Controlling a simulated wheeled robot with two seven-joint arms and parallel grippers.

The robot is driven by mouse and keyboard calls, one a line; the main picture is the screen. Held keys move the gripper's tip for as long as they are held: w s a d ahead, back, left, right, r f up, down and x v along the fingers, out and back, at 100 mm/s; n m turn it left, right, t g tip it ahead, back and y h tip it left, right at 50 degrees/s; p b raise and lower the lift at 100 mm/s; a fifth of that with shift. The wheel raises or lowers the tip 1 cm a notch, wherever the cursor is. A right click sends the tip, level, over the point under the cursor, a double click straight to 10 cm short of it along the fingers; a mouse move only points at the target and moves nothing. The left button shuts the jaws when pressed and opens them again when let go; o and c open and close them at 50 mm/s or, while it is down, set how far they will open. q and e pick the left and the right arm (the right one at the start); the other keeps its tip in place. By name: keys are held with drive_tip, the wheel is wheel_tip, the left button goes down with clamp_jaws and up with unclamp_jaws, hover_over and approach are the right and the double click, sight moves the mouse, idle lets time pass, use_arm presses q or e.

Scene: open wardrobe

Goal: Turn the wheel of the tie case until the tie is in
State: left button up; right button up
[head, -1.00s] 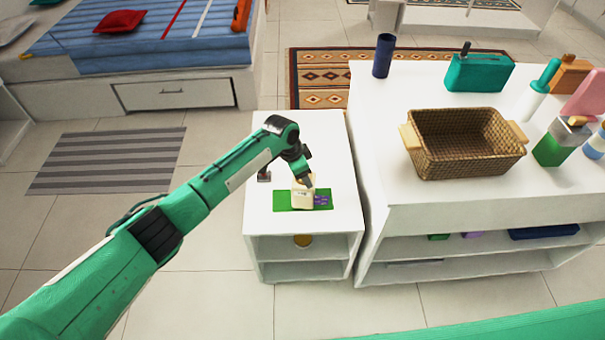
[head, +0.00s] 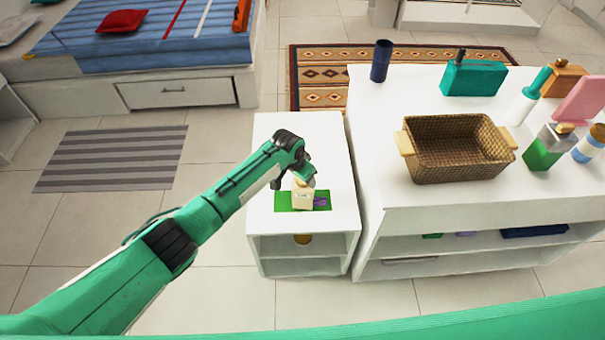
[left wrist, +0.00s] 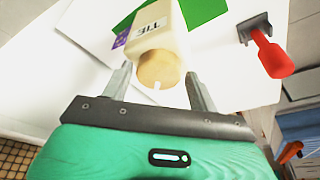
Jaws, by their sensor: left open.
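The cream tie case (head: 302,198) stands on a green mat (head: 284,201) on the low white cabinet. In the left wrist view the case (left wrist: 160,22) carries the word TIE, and its round tan wheel (left wrist: 158,68) faces me with a small pale peg on it. The purple tie (head: 321,202) lies beside the case; only a bit of purple (left wrist: 121,38) shows in the wrist view. My left gripper (left wrist: 158,76) is open, one finger on each side of the wheel; I cannot tell whether they touch it. My right gripper is out of view.
A red-handled item with a dark grey plate (left wrist: 272,52) is near the case on the right of the wrist view. A taller white unit (head: 395,195) with a wicker basket (head: 460,175) and several bottles stands right of the cabinet. Open floor lies left.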

use_arm(q)
drive_tip(key=n+p, duration=0.1)
drive_tip(key=n, duration=0.1)
drive_tip(key=n+y+p, duration=0.1)
drive_tip(key=n+p, duration=0.1)
drive_tip(key=shift+d+r+n+t, duration=0.1)
drive_tip(key=shift+r+n+t, duration=0.1)
drive_tip(key=shift+n+t, duration=0.15)
drive_tip(key=n+y+p, duration=0.1)
drive_tip(key=n, duration=0.2)
drive_tip(key=shift+f, duration=0.1)
drive_tip(key=shift+f+n, duration=0.1)
drive_tip(key=shift+n, duration=0.55)
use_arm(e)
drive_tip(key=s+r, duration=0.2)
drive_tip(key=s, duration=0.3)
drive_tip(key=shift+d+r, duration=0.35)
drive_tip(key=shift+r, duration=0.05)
use_arm(q)
drive_tip(key=c, duration=0.7)
